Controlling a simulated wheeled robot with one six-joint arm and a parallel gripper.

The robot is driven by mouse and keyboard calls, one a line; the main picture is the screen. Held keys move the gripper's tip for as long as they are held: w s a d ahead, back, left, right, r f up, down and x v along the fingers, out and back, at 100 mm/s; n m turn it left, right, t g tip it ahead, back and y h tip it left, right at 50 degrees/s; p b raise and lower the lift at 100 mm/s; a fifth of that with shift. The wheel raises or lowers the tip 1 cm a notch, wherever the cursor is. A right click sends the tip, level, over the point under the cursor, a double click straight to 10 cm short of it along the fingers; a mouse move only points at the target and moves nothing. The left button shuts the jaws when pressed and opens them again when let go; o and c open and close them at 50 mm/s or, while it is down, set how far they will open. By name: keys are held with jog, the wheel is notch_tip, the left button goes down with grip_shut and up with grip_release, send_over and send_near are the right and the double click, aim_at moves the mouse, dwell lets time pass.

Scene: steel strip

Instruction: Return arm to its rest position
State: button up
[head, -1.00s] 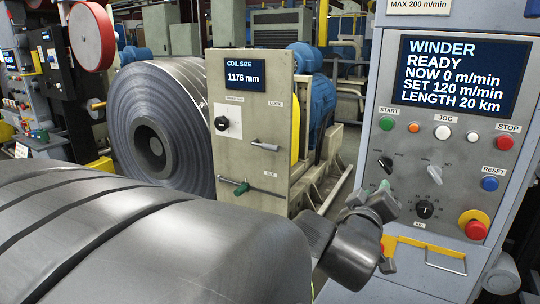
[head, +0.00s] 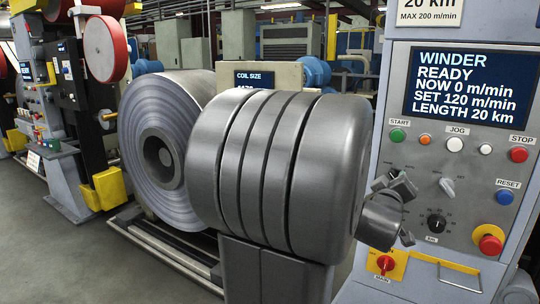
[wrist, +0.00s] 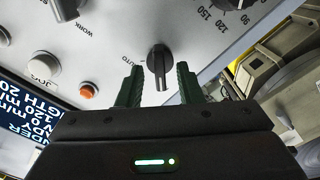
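My gripper (head: 395,186) is in front of the left side of the winder panel (head: 466,150). In the wrist view its two dark green fingers (wrist: 159,70) are spread apart with nothing gripped. A black selector knob (wrist: 159,62), marked AUTO on one side, shows between the fingertips; I cannot tell how far beyond them it lies. My gripper hides this knob in the head view. My large grey arm links fill the middle of the head view, bent up in front of the coil-size post (head: 285,75).
A steel strip coil (head: 155,160) stands left of my arm. The panel carries push buttons, a grey jog-side selector (head: 447,187), a black speed dial (head: 436,223), a red emergency stop (head: 490,244) and a red main switch (head: 386,263). Floor at lower left is clear.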

jog(key=shift+w+d, duration=0.1)
jog(key=shift+w, duration=0.1)
jog(key=shift+s, duration=0.15)
jog(key=p+v, duration=0.1)
jog(key=v, duration=1.3)
jog(key=w+d+m, duration=0.7)
jog(key=w+m, duration=0.2)
jog(key=w, duration=0.3)
jog(key=shift+d+m, duration=0.2)
jog(key=shift+m, duration=0.1)
dwell(0.4)
dwell(0.4)
